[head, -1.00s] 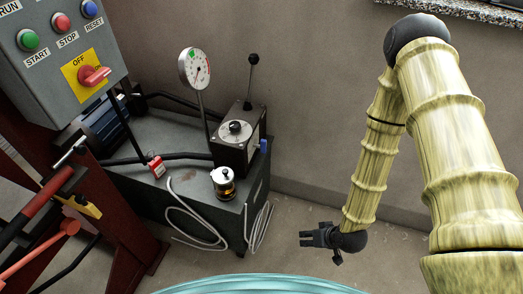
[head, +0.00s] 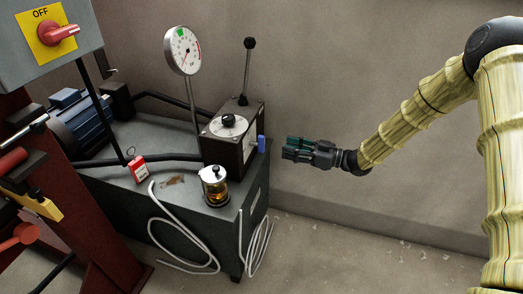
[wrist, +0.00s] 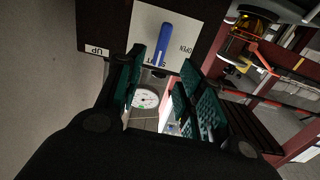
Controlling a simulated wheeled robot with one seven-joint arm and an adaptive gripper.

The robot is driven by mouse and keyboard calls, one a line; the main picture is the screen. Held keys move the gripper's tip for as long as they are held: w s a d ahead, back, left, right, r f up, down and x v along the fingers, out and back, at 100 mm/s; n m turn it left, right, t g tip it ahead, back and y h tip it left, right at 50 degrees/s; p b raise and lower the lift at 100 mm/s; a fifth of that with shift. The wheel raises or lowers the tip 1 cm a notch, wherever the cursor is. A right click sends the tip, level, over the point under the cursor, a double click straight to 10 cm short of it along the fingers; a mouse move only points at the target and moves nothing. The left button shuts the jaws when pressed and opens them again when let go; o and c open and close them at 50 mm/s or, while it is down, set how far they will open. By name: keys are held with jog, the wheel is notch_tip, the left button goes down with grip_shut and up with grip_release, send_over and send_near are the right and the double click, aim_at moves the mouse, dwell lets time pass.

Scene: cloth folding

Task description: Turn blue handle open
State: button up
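The blue handle (head: 261,144) sticks out from the right side of a dark valve box (head: 234,158) with a dial on top. It also shows in the wrist view (wrist: 163,43), lying over a white plate (wrist: 182,22) with "OPEN" at its right and "UP" on the box's lower left. My gripper (head: 285,149) is just right of the handle, pointing left at it, with a gap between. In the wrist view my gripper (wrist: 157,85) has its green-padded fingers spread, with nothing held, and the handle shows beyond and between the fingertips.
Open floor lies right of the cabinet.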

aim_at(262, 152)
jog(key=x, duration=0.7)
jog(key=b+x, duration=0.1)
jog(key=x, duration=0.2)
jog(key=shift+w+a+r, duration=0.15)
jog(key=shift+a+r, duration=0.15)
jog(key=shift+a, duration=0.05)
jog(key=shift+c, duration=0.5)
grip_shut()
